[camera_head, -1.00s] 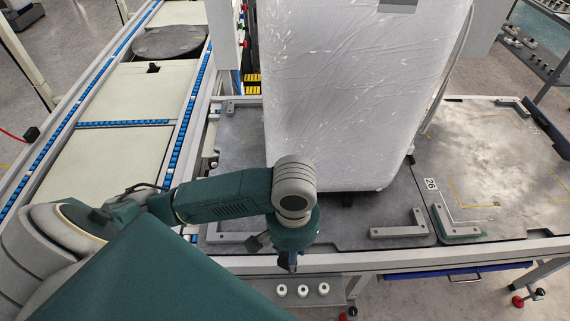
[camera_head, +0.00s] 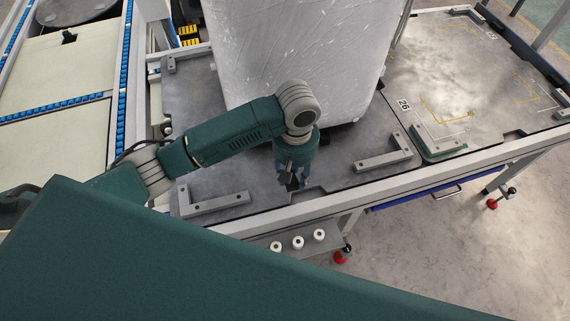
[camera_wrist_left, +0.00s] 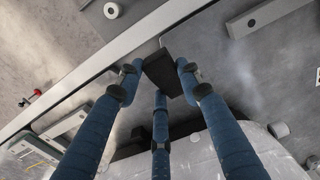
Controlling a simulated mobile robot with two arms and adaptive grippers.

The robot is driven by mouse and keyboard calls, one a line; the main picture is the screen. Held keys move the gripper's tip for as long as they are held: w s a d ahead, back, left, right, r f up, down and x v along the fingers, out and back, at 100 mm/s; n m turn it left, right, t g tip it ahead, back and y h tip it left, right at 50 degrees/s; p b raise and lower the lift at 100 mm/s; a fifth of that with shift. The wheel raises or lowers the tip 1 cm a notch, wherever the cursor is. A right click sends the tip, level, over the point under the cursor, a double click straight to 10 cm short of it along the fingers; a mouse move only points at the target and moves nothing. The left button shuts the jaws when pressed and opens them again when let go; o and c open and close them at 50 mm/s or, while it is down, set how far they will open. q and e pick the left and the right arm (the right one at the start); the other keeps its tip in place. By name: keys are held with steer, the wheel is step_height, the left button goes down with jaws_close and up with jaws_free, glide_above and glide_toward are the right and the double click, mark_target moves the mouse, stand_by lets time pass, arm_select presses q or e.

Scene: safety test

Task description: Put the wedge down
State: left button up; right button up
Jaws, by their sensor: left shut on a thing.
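My left gripper (camera_head: 291,183) is over the front part of the grey table (camera_head: 225,150), near a notch in its front edge. In the left wrist view its blue fingers (camera_wrist_left: 160,85) are shut on the black wedge (camera_wrist_left: 168,74), a small dark block at the fingertips. In the head view the wedge is mostly hidden by the fingers. I cannot tell whether the wedge touches the tabletop. A tall load wrapped in white film (camera_head: 300,60) stands on the table just behind the gripper. My right gripper is not in view.
Grey L-shaped corner stops (camera_head: 212,204) sit on the table on both sides (camera_head: 385,160). Another black piece (camera_wrist_left: 130,150) shows at the load's base. White rollers (camera_head: 298,243) are on a shelf below the front edge. A conveyor (camera_head: 60,150) runs at left. Bare tabletop lies at right.

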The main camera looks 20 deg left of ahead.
arm_select(q)
steer(key=w+a+f, duration=0.1)
steer(key=w, duration=0.1)
steer(key=w+a, duration=0.1)
steer(key=w, duration=0.1)
steer(key=w+a+f, duration=0.1)
steer(key=w+a, duration=0.1)
steer(key=shift+f, duration=0.3)
step_height(320, 180, down, 4)
steer(key=shift+s+r, duration=0.1)
steer(key=shift+s, duration=0.05)
steer(key=shift+w+a+f, duration=0.1)
steer(key=shift+w+f, duration=0.1)
steer(key=shift+f, duration=0.15)
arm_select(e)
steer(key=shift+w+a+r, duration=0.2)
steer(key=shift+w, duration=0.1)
arm_select(q)
steer(key=o, duration=1.3)
steer(key=shift+f, duration=0.1)
